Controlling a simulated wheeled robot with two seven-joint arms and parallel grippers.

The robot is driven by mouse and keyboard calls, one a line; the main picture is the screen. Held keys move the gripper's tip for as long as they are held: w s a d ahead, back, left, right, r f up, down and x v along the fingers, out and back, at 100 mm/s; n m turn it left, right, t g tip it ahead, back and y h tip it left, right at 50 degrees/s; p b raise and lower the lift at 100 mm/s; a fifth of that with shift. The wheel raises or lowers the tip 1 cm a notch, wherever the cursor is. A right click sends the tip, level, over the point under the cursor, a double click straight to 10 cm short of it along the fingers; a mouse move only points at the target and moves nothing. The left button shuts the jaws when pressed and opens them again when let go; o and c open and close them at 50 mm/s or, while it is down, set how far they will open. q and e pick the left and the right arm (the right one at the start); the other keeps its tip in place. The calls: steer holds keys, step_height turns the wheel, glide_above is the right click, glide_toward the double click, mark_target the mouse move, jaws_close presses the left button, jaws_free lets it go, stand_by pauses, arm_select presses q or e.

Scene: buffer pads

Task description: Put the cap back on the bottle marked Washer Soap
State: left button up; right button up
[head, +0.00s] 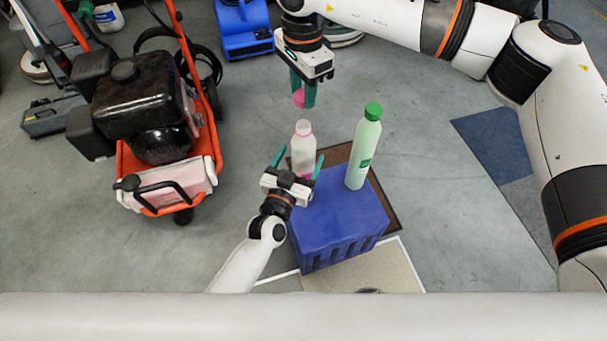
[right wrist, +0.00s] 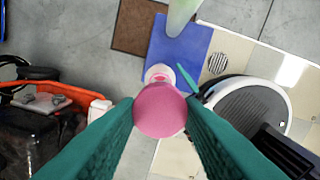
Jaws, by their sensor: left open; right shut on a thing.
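A white bottle with a pink band at its open neck (head: 303,148) stands upright on the blue crate (head: 340,213). Its label cannot be read. My right gripper (head: 303,99) is shut on a pink cap (head: 299,98) and holds it above the bottle. In the right wrist view the pink cap (right wrist: 160,109) sits between the green fingers, and the bottle's mouth (right wrist: 159,75) shows just beyond it. My left gripper (head: 300,166) is open, with its fingers on either side of the white bottle, low down. Whether they touch it cannot be told.
A pale green bottle with a green cap (head: 364,148) stands on the crate to the right of the white one. An orange-framed engine machine (head: 150,125) stands on the floor at left. A blue blower (head: 243,30) is at the back. Floor at right is mostly clear.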

arm_select(q)
steer(key=shift+x, duration=1.55)
steer(key=c, duration=1.5)
arm_select(e)
glide_above(303, 125)
steer(key=shift+f, duration=2.45)
steer(key=shift+f, duration=0.15)
steer(key=shift+f, duration=0.75)
steer(key=shift+f, duration=0.6)
